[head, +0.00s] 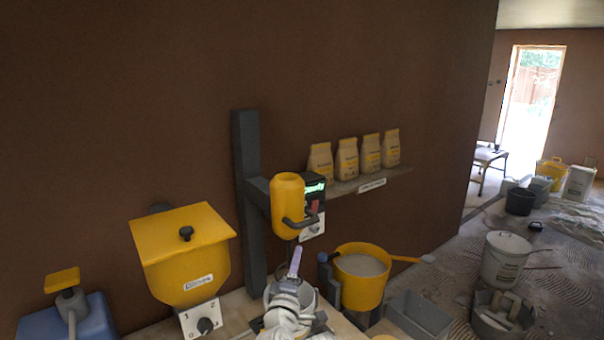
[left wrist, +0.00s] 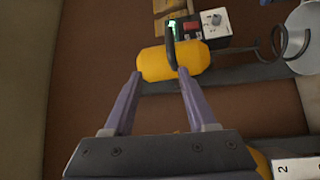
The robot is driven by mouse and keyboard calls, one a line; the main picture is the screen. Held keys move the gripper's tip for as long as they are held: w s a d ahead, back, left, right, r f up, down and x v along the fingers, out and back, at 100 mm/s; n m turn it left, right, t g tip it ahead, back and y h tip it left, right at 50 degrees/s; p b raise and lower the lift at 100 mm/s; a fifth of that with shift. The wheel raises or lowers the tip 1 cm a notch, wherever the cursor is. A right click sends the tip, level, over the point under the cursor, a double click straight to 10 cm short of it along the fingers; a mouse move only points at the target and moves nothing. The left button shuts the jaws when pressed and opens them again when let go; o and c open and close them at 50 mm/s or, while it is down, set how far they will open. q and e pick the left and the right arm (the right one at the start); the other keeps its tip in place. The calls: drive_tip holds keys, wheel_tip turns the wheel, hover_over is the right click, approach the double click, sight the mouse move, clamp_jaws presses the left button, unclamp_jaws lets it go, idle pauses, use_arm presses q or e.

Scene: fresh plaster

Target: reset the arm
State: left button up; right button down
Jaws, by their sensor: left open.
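My left gripper (head: 295,262) is in the lower middle of the head view, below a yellow cylinder with a dark handle (head: 287,195) on a dark post. In the left wrist view my left gripper (left wrist: 160,74) has its two purple fingers spread apart with nothing between them. The yellow cylinder (left wrist: 155,64) lies beyond the fingertips there; I cannot tell whether they touch it. My right gripper is not in view.
A yellow hopper (head: 190,262) stands left of the post (head: 246,150). A shelf (head: 365,183) holds several paper bags. A yellow bucket of pale material (head: 359,283) and a grey tub (head: 420,316) stand to the right. White buckets stand on the floor beyond.

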use_arm(q)
drive_tip(key=s+a+f+m+g, duration=0.2)
drive_tip(key=f+m+g, duration=0.35)
drive_tip(key=f, duration=0.35)
drive_tip(key=s+a+f+m+g, duration=0.25)
drive_tip(key=f+m+g, duration=0.3)
drive_tip(key=f, duration=0.35)
drive_tip(key=s+a+f+m+g+y, duration=0.2)
drive_tip(key=s+a+f+g, duration=0.15)
drive_tip(key=s+a, duration=0.2)
drive_tip(key=s+a+f+m+g+y, duration=0.1)
drive_tip(key=s+a+f+g, duration=0.3)
drive_tip(key=s, duration=0.3)
drive_tip(key=s+d+m+g+y, duration=0.1)
drive_tip(key=s+d+m, duration=0.3)
drive_tip(key=d, duration=0.5)
drive_tip(key=shift+s+d+r+y, duration=0.3)
drive_tip(key=shift+s+r, duration=0.05)
drive_tip(key=shift+s, duration=0.75)
